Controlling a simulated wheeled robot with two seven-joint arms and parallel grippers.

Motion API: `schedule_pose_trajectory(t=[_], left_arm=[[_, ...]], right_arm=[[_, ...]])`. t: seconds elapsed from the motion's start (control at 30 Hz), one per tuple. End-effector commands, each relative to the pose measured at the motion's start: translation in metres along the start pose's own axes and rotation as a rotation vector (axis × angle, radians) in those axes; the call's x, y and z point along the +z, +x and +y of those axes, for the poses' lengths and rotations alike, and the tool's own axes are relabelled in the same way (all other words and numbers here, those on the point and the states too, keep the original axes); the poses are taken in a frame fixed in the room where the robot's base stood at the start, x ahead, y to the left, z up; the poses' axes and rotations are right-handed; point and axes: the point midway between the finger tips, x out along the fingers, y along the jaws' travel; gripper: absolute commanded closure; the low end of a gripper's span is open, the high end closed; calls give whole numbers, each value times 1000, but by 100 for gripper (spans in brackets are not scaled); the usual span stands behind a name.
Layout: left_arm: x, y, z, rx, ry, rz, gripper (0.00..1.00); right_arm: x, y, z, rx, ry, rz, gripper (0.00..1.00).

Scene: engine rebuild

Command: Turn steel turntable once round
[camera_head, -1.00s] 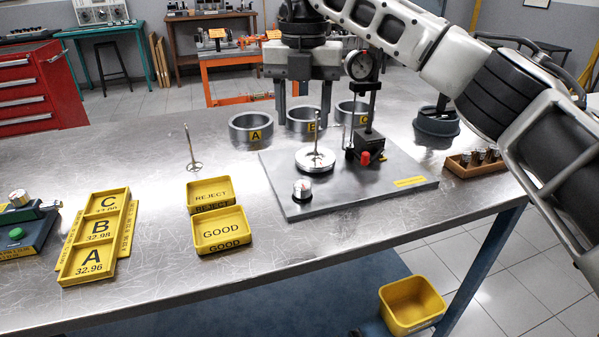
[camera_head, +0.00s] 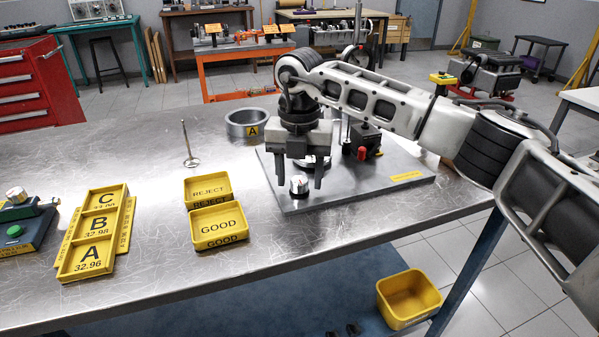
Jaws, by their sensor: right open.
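The steel turntable (camera_head: 307,163) sits on the grey base plate (camera_head: 376,187). It is mostly hidden behind my right gripper (camera_head: 300,183); a sliver shows between the fingers. A small metal knob (camera_head: 299,187) stands on the front left of the plate. My right gripper points down over the plate, open, with one finger on each side of the knob in this view. I cannot tell if either finger touches it. My left gripper is not in view.
A black block with a red button (camera_head: 362,153) stands right of my right gripper. Ring A (camera_head: 252,123) is behind left. A valve (camera_head: 188,152) stands upright left. Yellow REJECT (camera_head: 207,190) and GOOD (camera_head: 218,226) trays lie left of the plate. The bench front is clear.

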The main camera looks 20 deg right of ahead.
Motion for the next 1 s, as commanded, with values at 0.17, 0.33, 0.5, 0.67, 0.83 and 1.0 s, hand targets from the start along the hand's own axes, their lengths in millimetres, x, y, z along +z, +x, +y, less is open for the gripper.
schedule_pose_trajectory(t=[0.17,0.33,0.5,0.67,0.83,1.0], left_arm=[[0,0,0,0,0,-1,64],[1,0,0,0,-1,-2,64],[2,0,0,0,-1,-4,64],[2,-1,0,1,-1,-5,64],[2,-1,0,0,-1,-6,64],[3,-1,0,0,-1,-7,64]], right_arm=[[0,0,0,0,0,0,73],[0,0,0,0,0,0,92],[0,-1,0,0,-13,0,92],[0,-1,0,0,-63,0,92],[0,-1,0,0,-168,-1,92],[0,-2,1,0,-317,-1,92]])
